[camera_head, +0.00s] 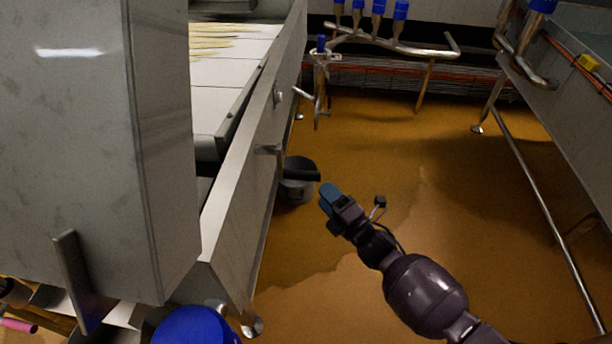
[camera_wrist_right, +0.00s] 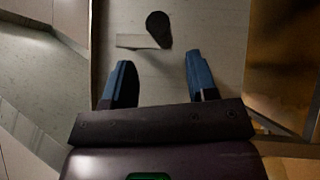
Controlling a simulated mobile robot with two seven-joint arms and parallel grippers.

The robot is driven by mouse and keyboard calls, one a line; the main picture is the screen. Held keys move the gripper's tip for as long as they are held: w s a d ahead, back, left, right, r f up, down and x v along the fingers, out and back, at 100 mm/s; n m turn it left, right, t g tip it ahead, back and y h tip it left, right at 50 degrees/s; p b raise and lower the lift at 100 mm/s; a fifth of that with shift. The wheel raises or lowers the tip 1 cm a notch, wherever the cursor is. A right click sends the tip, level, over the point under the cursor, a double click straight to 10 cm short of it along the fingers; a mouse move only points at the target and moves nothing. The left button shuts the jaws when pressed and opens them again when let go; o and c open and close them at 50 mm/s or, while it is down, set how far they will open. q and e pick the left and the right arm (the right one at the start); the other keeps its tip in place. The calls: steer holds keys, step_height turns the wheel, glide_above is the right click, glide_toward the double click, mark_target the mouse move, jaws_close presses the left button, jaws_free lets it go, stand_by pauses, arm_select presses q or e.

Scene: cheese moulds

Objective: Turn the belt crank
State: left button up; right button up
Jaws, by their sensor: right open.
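The belt crank shows in the head view on the side of the conveyor: a flat metal arm (camera_head: 268,150) with a black handle (camera_head: 304,175) sticking out to the right. In the right wrist view the black handle (camera_wrist_right: 158,28) is seen nearly end-on beside the pale crank arm (camera_wrist_right: 135,41). My right gripper (camera_head: 329,195) has blue fingers and is just right of and below the handle in the head view. In the wrist view its fingers (camera_wrist_right: 160,75) are spread and empty, and the handle is beyond the tips, roughly centred between them. My left gripper does not show.
The conveyor's steel side panel (camera_head: 247,160) runs along the left, with a white belt (camera_head: 225,95) above. Pipes with blue valves (camera_head: 378,8) stand at the back. The brown floor (camera_head: 450,190) is open towards the right-hand steel frame.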

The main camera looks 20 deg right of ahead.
mark_target(307, 177)
steer(key=x, duration=0.2)
steer(key=b+x, duration=0.1)
steer(key=x, duration=0.3)
steer(key=shift+w+f, duration=0.1)
steer(key=shift+f, duration=0.15)
steer(key=shift+b+x, duration=0.3)
steer(key=shift+x, duration=0.5)
steer(key=shift+r, duration=0.15)
jaws_close()
